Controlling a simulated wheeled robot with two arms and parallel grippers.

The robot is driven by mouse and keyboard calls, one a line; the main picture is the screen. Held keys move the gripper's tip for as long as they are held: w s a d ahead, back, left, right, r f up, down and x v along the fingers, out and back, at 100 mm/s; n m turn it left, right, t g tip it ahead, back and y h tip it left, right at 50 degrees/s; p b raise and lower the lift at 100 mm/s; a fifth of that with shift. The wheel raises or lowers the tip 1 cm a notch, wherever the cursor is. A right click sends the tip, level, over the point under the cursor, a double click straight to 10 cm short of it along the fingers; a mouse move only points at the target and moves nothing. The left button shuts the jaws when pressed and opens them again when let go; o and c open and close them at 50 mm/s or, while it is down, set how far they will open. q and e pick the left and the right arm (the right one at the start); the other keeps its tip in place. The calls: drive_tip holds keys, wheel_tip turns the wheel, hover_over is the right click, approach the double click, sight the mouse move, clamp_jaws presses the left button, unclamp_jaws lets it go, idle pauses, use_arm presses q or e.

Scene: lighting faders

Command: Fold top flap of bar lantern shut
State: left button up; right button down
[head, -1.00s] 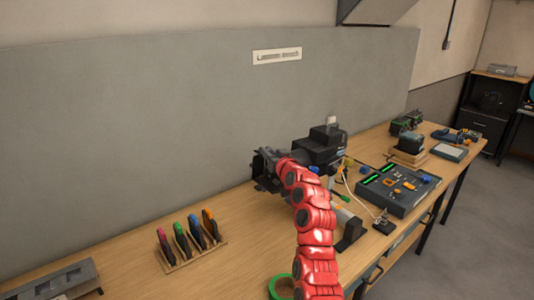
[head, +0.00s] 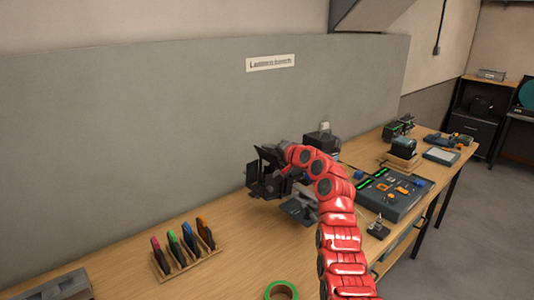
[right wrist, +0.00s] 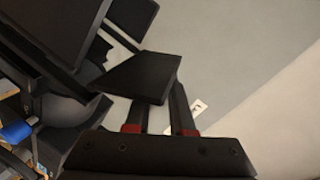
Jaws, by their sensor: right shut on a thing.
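The black bar lantern (head: 322,141) stands on the bench, partly behind my red right arm in the head view. Its dark flaps are at its left front end, where they merge with my black right gripper (head: 266,172). In the right wrist view, a flat black flap (right wrist: 145,78) lies across the fingertips of my right gripper (right wrist: 160,104), which is shut on it. The flap hides the fingertips. Other dark lantern plates (right wrist: 62,28) are at upper left there. I cannot tell the flap's exact angle. My left gripper is out of view.
A wooden rack (head: 188,262) with several coloured-top tools stands left of the lantern. A green tape roll (head: 281,291) lies at the front. A fader desk (head: 398,194) is to the right. The bench between rack and lantern is clear. A grey wall panel (head: 150,130) rises behind.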

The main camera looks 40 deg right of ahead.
drive_tip(key=m, duration=0.1)
drive_tip(key=d+m+y, duration=0.1)
drive_tip(key=shift+d+f+m+b, duration=0.2)
drive_tip(key=shift+m+b, duration=0.2)
drive_tip(key=shift+w+d+f+m+y+b, duration=0.15)
drive_tip(key=shift+d+m+y+b, duration=0.35)
drive_tip(key=shift+m, duration=0.5)
drive_tip(key=c, duration=0.8)
unclamp_jaws()
drive_tip(key=shift+o, duration=0.2)
drive_tip(key=shift+a, duration=0.1)
